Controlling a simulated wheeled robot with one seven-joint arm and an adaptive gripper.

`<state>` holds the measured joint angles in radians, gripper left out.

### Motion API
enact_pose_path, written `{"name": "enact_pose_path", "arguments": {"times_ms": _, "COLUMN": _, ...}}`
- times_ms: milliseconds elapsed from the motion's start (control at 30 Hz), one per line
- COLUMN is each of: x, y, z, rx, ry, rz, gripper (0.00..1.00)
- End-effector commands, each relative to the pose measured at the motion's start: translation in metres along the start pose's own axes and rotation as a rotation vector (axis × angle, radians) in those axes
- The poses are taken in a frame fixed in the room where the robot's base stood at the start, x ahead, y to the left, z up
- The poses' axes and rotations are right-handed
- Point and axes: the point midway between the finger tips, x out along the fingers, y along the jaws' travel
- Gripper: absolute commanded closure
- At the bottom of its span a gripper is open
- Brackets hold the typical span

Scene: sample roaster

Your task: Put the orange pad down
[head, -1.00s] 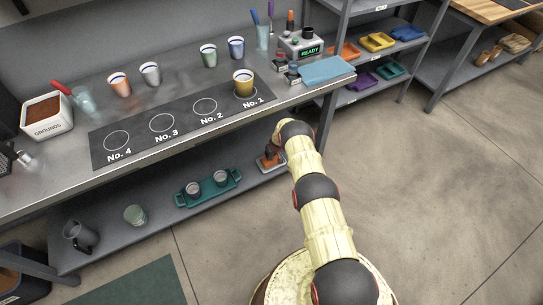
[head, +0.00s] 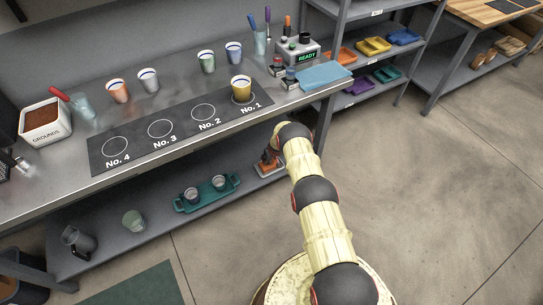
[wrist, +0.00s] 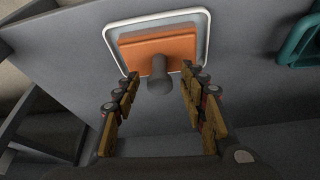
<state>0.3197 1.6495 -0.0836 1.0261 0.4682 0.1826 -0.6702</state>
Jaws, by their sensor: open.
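The orange pad (wrist: 158,48) is a rectangular block with a dark grey knob (wrist: 160,76) standing up from it. It lies on a white-rimmed tray (wrist: 112,44) on the lower shelf. In the head view the pad (head: 268,168) shows small below the bench edge, partly hidden by my gripper. My gripper (wrist: 160,80) is open, with one finger on each side of the knob. A gap shows between the knob and both fingers. The fingers point toward the pad.
The lower shelf (head: 155,243) also bears a teal tray (head: 207,202) holding two cups, left of the pad. Its corner shows in the wrist view. The bench top above carries a black mat (head: 180,125) with numbered circles and several cups. A shelf leg stands to the right.

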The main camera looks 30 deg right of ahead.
Motion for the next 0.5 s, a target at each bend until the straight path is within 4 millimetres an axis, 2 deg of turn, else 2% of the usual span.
{"name": "enact_pose_path", "arguments": {"times_ms": 33, "x": -0.013, "y": 0.001, "z": -0.004, "rx": 0.002, "ry": 0.002, "rz": 0.000, "gripper": 0.58}}
{"name": "enact_pose_path", "arguments": {"times_ms": 100, "x": -0.027, "y": 0.001, "z": -0.004, "rx": 0.002, "ry": 0.001, "rz": 0.001, "gripper": 0.58}}
{"name": "enact_pose_path", "arguments": {"times_ms": 300, "x": -0.060, "y": 0.001, "z": -0.004, "rx": 0.002, "ry": 0.000, "rz": 0.001, "gripper": 0.58}}
{"name": "enact_pose_path", "arguments": {"times_ms": 500, "x": -0.086, "y": 0.001, "z": -0.003, "rx": 0.002, "ry": 0.001, "rz": 0.002, "gripper": 0.58}}
